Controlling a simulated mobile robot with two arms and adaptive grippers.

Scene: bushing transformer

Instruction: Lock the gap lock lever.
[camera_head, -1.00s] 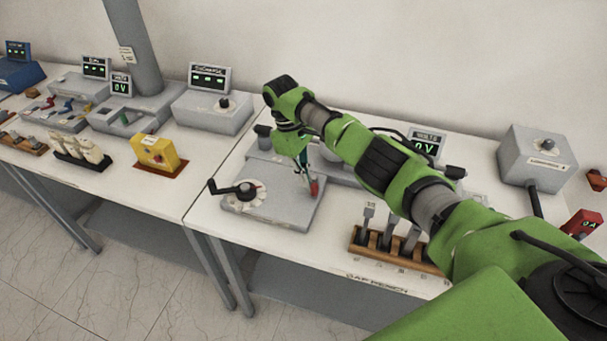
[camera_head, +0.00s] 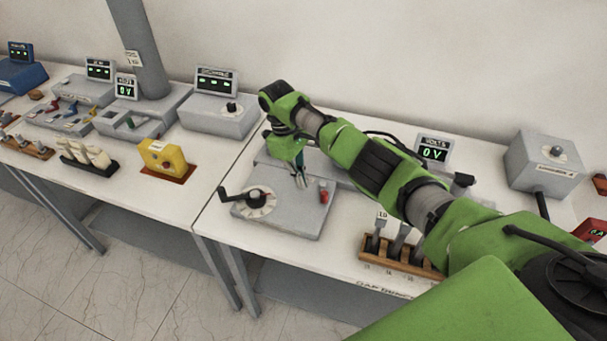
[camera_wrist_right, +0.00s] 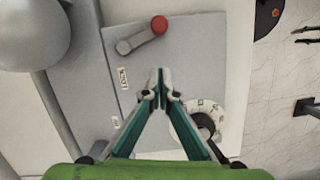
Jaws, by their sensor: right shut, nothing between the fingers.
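The gap lock lever is a short grey arm with a red knob; it shows in the head view (camera_head: 323,190) on a grey panel (camera_head: 290,222) and in the wrist view (camera_wrist_right: 140,37). In the wrist view the arm slants up and right to the knob. A small label reading LOCK (camera_wrist_right: 122,77) sits below it. My right gripper (camera_head: 301,185) points down at the panel, left of the red knob in the head view. In the wrist view its fingertips (camera_wrist_right: 161,75) are together, empty and apart from the lever. My left gripper is out of view.
A black crank on a round dial (camera_head: 255,200) stands on the panel's left side. A wooden rack with several levers (camera_head: 395,255) lies right of the panel. A VOLTS display (camera_head: 433,150) and a grey box (camera_head: 545,165) are behind.

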